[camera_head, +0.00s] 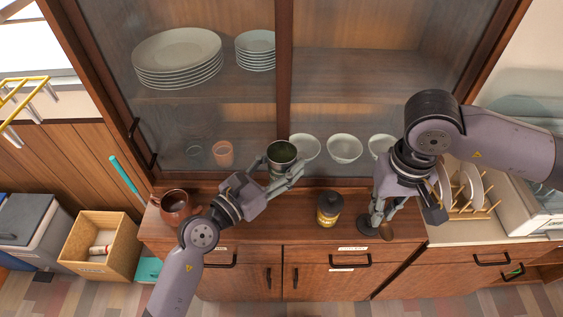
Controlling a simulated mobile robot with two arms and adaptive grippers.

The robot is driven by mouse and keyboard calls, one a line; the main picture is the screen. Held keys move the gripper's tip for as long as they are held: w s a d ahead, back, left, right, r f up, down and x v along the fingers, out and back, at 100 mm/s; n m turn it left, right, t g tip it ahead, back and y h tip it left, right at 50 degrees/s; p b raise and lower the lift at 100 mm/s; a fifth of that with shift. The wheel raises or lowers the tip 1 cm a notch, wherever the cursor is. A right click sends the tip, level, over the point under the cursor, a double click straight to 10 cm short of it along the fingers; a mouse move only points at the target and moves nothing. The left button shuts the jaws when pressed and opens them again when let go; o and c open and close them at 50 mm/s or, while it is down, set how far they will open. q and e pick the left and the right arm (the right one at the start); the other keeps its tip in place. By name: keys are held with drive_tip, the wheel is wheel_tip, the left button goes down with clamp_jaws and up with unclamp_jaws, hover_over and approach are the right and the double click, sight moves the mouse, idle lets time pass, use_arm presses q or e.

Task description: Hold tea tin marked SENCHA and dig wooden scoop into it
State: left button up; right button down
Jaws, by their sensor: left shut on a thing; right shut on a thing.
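An open tin (281,153) with dark green contents is held in my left gripper (282,173), whose fingers are shut around its side. It is raised in front of the glass cabinet, and its marking cannot be read. My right gripper (386,217) is shut at the right of the counter, pointing down. A brown wooden scoop (387,232) shows below its fingers, apart from the held tin. The grip on the scoop is partly hidden by the fingers. A dark round piece (368,229) lies on the counter beside it.
A dark-lidded tin with a yellow label (329,211) stands on the wooden counter (290,228) between my grippers. A brown teapot (175,205) is at the left. Bowls (344,149) and plates (178,57) are in the cabinet. A dish rack (470,195) stands right.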

drive_tip(key=shift+r, duration=3.75)
